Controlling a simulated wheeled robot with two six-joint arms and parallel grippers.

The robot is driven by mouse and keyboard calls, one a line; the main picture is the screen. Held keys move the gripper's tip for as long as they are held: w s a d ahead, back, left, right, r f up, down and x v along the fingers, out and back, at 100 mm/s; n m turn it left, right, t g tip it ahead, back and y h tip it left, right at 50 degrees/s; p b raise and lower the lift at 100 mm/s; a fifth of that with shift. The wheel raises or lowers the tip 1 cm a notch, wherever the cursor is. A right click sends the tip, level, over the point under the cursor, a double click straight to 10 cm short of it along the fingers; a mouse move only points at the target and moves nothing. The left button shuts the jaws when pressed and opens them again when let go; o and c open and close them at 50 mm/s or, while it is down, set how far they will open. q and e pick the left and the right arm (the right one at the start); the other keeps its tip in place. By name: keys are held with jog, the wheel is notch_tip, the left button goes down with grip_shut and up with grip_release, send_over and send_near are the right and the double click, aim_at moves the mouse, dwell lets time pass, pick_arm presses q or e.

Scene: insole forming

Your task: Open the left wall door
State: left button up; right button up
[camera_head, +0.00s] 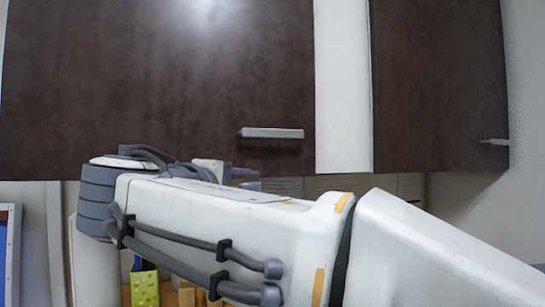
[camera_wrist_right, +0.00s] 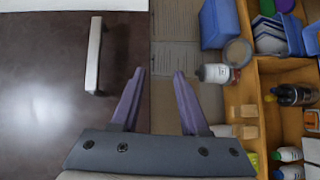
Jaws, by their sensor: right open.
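The left wall door (camera_head: 150,80) is a large dark brown panel at the upper left of the head view, and it looks shut. Its pale metal bar handle (camera_head: 271,132) sits near its lower right corner. In the right wrist view the door (camera_wrist_right: 50,120) fills the left side, with the handle (camera_wrist_right: 94,55) standing off it. My right gripper (camera_wrist_right: 159,72) is open with nothing between its purple fingers. It is near the door's lower edge, beside the handle and apart from it. In the head view my right arm mostly hides this gripper. My left gripper is out of view.
A white panel (camera_head: 342,90) separates the left door from another dark door (camera_head: 440,80) with its own handle (camera_head: 495,141). Below, the right wrist view shows a wooden shelf (camera_wrist_right: 262,110) with blue bins (camera_wrist_right: 219,23) and several bottles. A yellow-green holder (camera_head: 145,287) stands lower left.

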jog(key=m+t+h, duration=0.1)
jog(key=m+h, duration=0.1)
send_near(271, 134)
jog(key=shift+t, duration=0.3)
jog(key=p+x, duration=0.5)
jog(key=x, duration=0.5)
jog(key=shift+s+d+f, duration=0.1)
jog(key=shift+d, duration=0.05)
jog(key=shift+w+d, duration=0.25)
jog(key=shift+w, duration=0.2)
grip_shut()
jog(key=shift+f, duration=0.1)
